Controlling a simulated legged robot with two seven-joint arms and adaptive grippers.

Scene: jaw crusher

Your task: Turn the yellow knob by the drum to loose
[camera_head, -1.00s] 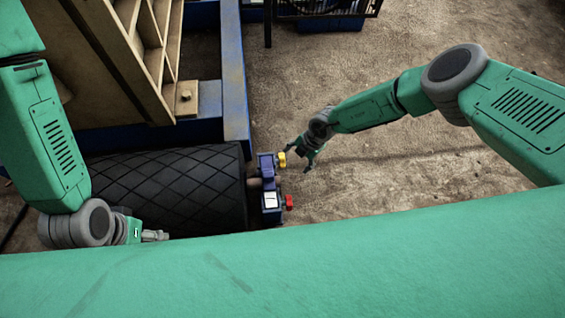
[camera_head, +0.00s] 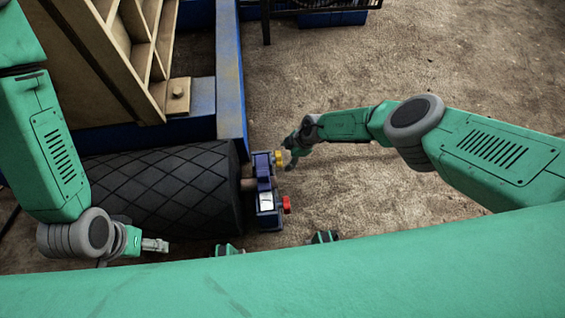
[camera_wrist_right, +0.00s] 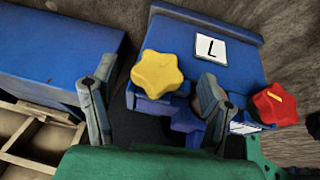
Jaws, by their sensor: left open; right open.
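The yellow knob (camera_head: 281,159) sits on the right side of a blue block at the right end of the black drum (camera_head: 165,190). In the right wrist view the lobed yellow knob (camera_wrist_right: 157,73) lies between the two fingers of my right gripper (camera_wrist_right: 155,75), with gaps visible on both sides. In the head view my right gripper (camera_head: 291,150) is at the knob and partly overlaps it. It is open; whether a finger touches the knob I cannot tell. My left gripper (camera_head: 158,245) is open and empty in front of the drum, far from the knob.
A red knob (camera_head: 286,204) is beside a white label (camera_head: 265,202) on the nearer blue block. A label with an L (camera_wrist_right: 210,48) shows in the wrist view. A blue frame beam (camera_head: 230,80) rises behind the drum. Open dirt ground (camera_head: 400,60) lies to the right.

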